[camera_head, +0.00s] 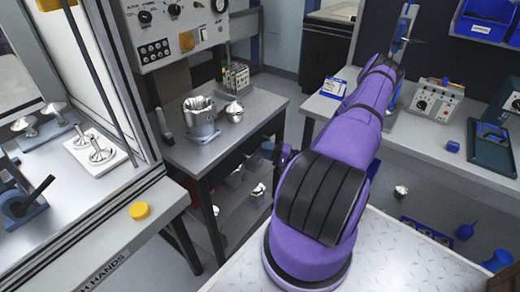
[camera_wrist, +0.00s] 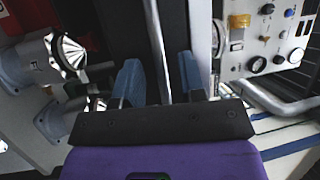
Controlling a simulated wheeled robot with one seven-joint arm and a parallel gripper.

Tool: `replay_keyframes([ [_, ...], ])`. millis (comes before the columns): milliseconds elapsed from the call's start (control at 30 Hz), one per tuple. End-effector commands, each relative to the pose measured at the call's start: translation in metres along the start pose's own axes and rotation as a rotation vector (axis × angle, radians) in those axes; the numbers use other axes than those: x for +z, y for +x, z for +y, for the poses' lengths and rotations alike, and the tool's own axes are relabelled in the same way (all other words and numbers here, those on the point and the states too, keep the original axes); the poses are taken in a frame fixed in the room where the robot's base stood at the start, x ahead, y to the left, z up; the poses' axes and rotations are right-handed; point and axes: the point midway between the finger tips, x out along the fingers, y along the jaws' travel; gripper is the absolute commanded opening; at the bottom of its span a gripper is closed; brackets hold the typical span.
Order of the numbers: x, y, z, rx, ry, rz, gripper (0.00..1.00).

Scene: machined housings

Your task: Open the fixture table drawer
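My gripper (camera_wrist: 158,82) shows in the wrist view as two blue fingers set apart, with a gap between them. A thin pale metal bar (camera_wrist: 154,30) runs down into that gap. Clear space shows beside the bar, and I cannot tell its depth or whether it is a drawer handle. In the head view my purple arm reaches away to the back right and hides its own end, so the fingers are not clearly visible there. A grey metal table (camera_head: 258,108) stands left of my arm with a finned housing (camera_head: 201,120) on it. No drawer front is clearly visible.
In the head view, a control box (camera_head: 437,100) stands on the right bench and a bench with a yellow button (camera_head: 139,211) is at left.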

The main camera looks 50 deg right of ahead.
Motion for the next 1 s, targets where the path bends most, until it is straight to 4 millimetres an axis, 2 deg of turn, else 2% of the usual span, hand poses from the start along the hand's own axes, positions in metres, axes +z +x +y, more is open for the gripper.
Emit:
replay_keyframes([
  [200, 0.000, 0.021, 0.000, 0.000, 0.001, -0.001, 0.37],
  [567, 0.000, 0.025, 0.000, 0.001, 0.001, 0.000, 0.37],
  [700, 0.000, 0.024, 0.000, 0.001, 0.001, 0.000, 0.05],
  [733, 0.000, 0.024, 0.000, 0.001, 0.001, 0.000, 0.00],
  [1000, 0.001, 0.022, 0.000, 0.002, 0.001, 0.000, 0.00],
])
